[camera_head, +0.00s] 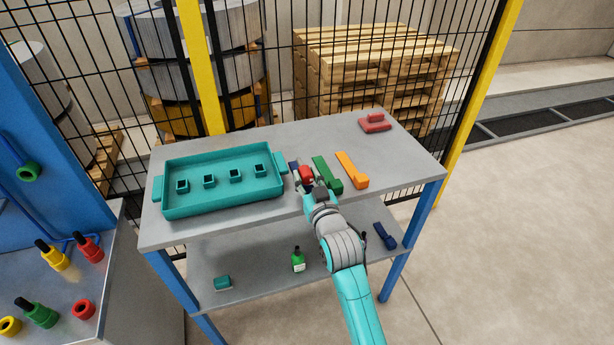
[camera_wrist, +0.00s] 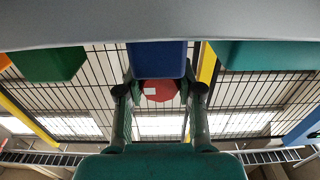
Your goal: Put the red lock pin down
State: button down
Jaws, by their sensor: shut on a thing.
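The red lock pin (camera_head: 306,173) is between the fingers of my gripper (camera_head: 311,185), over the front middle of the grey table. In the wrist view its round red end (camera_wrist: 160,91) shows between the two fingers (camera_wrist: 160,98). My gripper is shut on it. The fingers hide part of the pin, and I cannot tell whether it touches the tabletop. A dark blue piece (camera_head: 293,167) lies just beyond and left of the pin; the wrist view shows a blue block (camera_wrist: 157,60) right past the pin.
A teal tray (camera_head: 166,209) with several square sockets stands left on the grey table (camera_head: 414,158). A green piece (camera_head: 327,172) and an orange piece (camera_head: 352,170) lie close right of my gripper. A red piece (camera_head: 375,123) sits at the back right. The right side is clear.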

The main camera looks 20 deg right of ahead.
jog(key=shift+f, duration=0.35)
jog(key=c, duration=0.7)
grip_release()
jog(key=shift+c, duration=0.2)
jog(key=shift+r, duration=0.25)
jog(key=s, duration=1.2)
jog(key=shift+r, duration=0.35)
